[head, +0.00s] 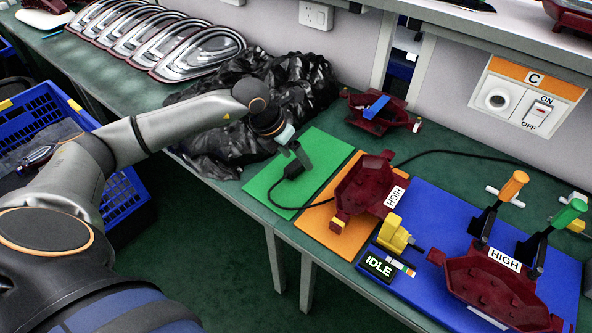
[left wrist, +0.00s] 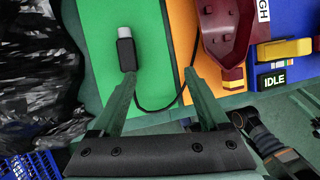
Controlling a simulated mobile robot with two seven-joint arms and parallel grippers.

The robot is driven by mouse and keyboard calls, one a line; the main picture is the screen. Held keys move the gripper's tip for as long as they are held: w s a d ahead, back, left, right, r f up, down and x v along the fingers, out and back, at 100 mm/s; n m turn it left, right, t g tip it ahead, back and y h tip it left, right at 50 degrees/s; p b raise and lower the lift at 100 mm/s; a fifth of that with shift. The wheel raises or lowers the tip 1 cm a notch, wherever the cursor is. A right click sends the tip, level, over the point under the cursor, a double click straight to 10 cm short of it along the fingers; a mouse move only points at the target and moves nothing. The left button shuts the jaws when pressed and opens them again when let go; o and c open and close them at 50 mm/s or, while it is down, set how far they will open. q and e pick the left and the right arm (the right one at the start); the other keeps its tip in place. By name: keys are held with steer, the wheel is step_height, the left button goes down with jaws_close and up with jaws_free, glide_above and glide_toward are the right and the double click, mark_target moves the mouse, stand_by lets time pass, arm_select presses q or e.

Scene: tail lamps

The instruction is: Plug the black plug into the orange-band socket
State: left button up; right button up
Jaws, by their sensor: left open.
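The black plug (head: 292,171) lies on the green mat (head: 264,184), with its black cable curving away to the right. In the left wrist view the plug (left wrist: 126,55) has a pale grey tip and lies just beyond the left-hand fingertip. My left gripper (head: 294,152) is over the green mat, close to the plug; its fingers (left wrist: 160,76) are apart with nothing between them. The orange-band socket (head: 498,99) is a round socket on the wall panel marked C, beside an ON/OFF switch (head: 537,113).
A dark red lamp fixture (head: 364,187) stands on the orange mat (head: 340,236). Another fixture (head: 490,285) with upright clamps is on the blue mat (head: 431,217). A black plastic bag (head: 307,80) lies behind my left arm. Several tail lamps (head: 198,52) line the back left.

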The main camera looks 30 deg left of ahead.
arm_select(q)
steer(key=a+y, duration=0.2)
steer(key=a, duration=0.2)
glide_above(295, 165)
steer(key=s, duration=0.3)
steer(key=f, duration=0.4)
steer(key=shift+w+a+f, duration=0.1)
steer(key=shift+w+f, duration=0.15)
steer(key=shift+f, duration=0.05)
steer(key=shift+x, duration=3.1)
steer(key=shift+w+a, duration=0.1)
steer(key=shift+w, duration=0.05)
jaws_close()
steer(key=shift+r, duration=0.1)
